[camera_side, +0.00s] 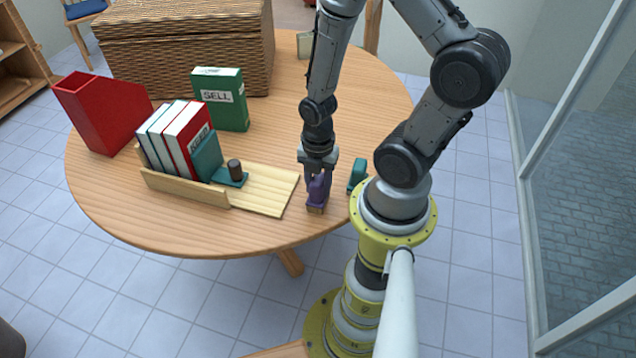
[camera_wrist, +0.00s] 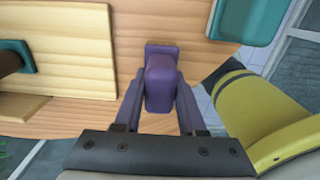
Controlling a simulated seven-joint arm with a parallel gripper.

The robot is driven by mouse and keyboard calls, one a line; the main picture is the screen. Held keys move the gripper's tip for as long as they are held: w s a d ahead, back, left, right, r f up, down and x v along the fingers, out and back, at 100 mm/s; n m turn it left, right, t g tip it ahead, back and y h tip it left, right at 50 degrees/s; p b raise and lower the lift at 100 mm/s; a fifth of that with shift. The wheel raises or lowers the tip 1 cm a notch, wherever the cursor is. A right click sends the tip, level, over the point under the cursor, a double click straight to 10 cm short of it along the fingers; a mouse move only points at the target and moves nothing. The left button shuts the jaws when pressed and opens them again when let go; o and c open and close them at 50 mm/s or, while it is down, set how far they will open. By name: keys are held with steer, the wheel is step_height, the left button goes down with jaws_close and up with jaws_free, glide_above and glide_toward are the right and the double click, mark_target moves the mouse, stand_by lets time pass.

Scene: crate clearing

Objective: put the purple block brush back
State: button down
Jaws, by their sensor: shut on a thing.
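The purple block brush (camera_side: 318,190) is near the front edge of the round table, to the right of the wooden book rack. My gripper (camera_side: 318,177) points down and is shut on the brush. In the wrist view the purple brush (camera_wrist: 161,80) stands between the two fingers of my gripper (camera_wrist: 160,100). I cannot tell whether the brush touches the table.
A teal thing (camera_side: 357,175) lies just right of the brush, close to my arm's base. The rack's pale board (camera_side: 268,190) is to the left, with books (camera_side: 185,135) and a teal bookend (camera_side: 232,178). A red file box (camera_side: 105,112), a green box (camera_side: 221,98) and a wicker crate (camera_side: 185,45) stand behind.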

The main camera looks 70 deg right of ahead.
steer(key=c, duration=0.5)
jaws_free()
steer(key=a+r+m+t, duration=0.2)
steer(key=r+m, duration=0.7)
steer(key=r, duration=0.5)
steer(key=s+a+r+m+t, duration=0.1)
steer(key=a+r+m+t, duration=0.2)
steer(key=r+m, duration=0.6)
step_height(320, 180, up, 5)
steer(key=shift+a+r+t, duration=0.15)
steer(key=shift+a+t, duration=0.15)
steer(key=shift+a, duration=0.45)
